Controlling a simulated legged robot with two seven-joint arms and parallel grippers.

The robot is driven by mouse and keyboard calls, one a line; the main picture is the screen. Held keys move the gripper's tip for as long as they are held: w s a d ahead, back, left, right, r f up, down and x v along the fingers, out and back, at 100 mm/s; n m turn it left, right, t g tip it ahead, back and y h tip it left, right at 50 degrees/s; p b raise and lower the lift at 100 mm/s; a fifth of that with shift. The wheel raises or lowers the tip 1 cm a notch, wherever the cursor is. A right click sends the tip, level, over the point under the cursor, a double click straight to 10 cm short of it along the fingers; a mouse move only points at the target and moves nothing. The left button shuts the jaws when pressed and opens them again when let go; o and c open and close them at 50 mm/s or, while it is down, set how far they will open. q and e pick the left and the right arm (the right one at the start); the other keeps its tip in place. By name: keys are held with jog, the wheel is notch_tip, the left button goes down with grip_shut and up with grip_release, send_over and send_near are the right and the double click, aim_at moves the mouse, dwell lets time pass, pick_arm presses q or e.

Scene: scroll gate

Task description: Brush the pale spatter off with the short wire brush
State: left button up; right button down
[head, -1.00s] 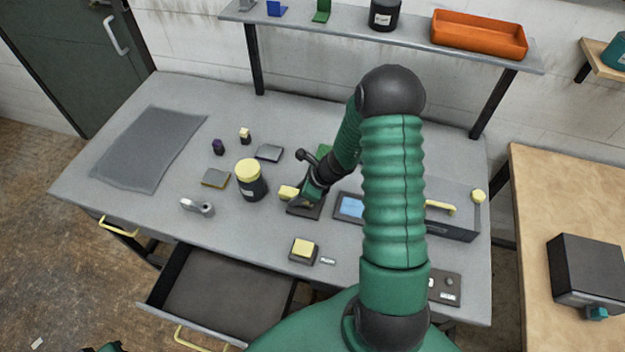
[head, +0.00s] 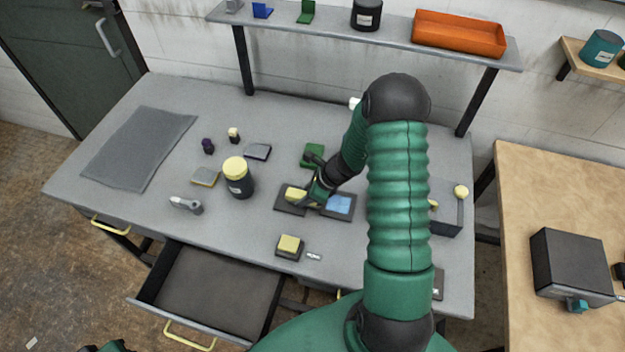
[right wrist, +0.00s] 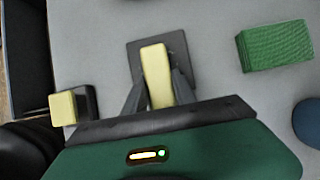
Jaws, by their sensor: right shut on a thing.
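My right gripper (head: 309,199) is shut on a yellow block-like handle (right wrist: 156,75), which I take for the short wire brush. In the head view the handle (head: 296,194) is over a dark square plate (head: 283,207). The plate (right wrist: 177,46) also shows under it in the right wrist view. The brush's bristles are hidden, so I cannot tell whether they touch the plate. A panel with a light blue face (head: 340,205) lies just right of the plate. I cannot make out the pale spatter for certain. Only a green and dark sliver of mine shows at the bottom left.
A yellow-topped dark block (head: 289,244) stands nearer the front edge. A dark jar with yellow lid (head: 237,178) and a grey tool (head: 187,204) are left. A green block (head: 314,154) is behind. An open drawer (head: 205,290) juts from the front. The table's left side has free room.

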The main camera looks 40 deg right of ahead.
aim_at(301, 195)
notch_tip(301, 195, up, 2)
jog(key=shift+s+r+p, duration=0.15)
jog(key=shift+r+p, duration=0.05)
jog(key=shift+p, duration=0.25)
jog(key=shift+a+r+p, duration=0.1)
jog(key=shift+r+p, duration=0.2)
jog(key=shift+p, duration=0.05)
jog(key=shift+w+r+p, duration=0.25)
jog(key=shift+r+p, duration=0.7)
jog(key=shift+p, duration=0.1)
jog(key=shift+r+p, duration=0.35)
jog(key=shift+r, duration=0.05)
jog(key=shift+s+r+p, duration=0.2)
jog(key=shift+r+p, duration=0.8)
jog(key=shift+r, duration=0.15)
jog(key=shift+w, duration=0.15)
